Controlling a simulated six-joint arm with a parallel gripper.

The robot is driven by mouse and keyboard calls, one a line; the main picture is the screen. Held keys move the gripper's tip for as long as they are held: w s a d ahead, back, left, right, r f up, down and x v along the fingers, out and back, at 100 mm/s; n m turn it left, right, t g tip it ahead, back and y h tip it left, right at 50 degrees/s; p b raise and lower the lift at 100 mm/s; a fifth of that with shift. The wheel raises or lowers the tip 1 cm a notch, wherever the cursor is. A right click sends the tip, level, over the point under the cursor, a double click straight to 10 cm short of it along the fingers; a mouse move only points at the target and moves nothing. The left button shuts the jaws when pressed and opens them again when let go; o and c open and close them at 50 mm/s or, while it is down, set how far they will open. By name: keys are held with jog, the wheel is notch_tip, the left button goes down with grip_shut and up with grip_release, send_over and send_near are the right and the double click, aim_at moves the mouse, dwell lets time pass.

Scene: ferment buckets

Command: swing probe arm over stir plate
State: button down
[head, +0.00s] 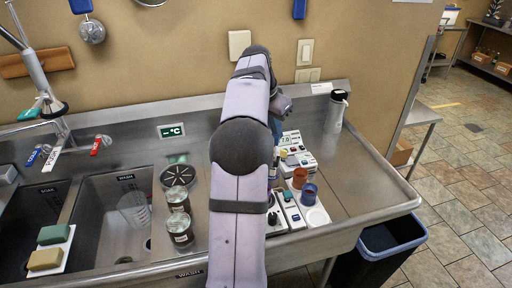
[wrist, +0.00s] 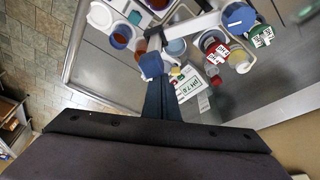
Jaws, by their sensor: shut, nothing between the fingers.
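The pH meter (head: 291,141) stands on the right drainboard, its display reading about 7.0; it also shows in the wrist view (wrist: 193,88). A pale straight bar (wrist: 193,26), which looks like the probe arm, crosses above the cups in the wrist view. Stir plates with knobs (head: 291,212) sit nearer the front in the head view, partly behind my arm. My gripper (wrist: 153,68) is shut and empty, its blue tips close to the meter and the bar's end; I cannot tell whether they touch. In the head view my arm hides most of it.
Orange-brown (head: 300,178) and blue (head: 309,194) cups stand right of the stir plates. Glass jars (head: 179,227) stand left of my arm beside the sink (head: 105,225). The drainboard's right side is clear.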

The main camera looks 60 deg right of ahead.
jog(key=shift+s+a+b, duration=0.45)
jog(key=shift+a+b, duration=0.1)
jog(key=shift+a, duration=0.3)
jog(key=shift+a+f, duration=0.1)
jog(key=shift+s+a+b, duration=0.1)
jog(key=shift+a+b, duration=0.4)
jog(key=shift+b, duration=0.2)
jog(key=shift+s+a+b, duration=0.25)
jog(key=shift+a+b, duration=0.2)
jog(key=shift+a, duration=0.4)
jog(key=shift+d+r+p, duration=0.2)
jog(key=shift+d+p, duration=0.1)
jog(key=shift+p, duration=0.15)
jog(key=shift+w+d+f+p, duration=0.1)
jog(key=shift+d+p, duration=0.3)
jog(key=shift+d, duration=0.05)
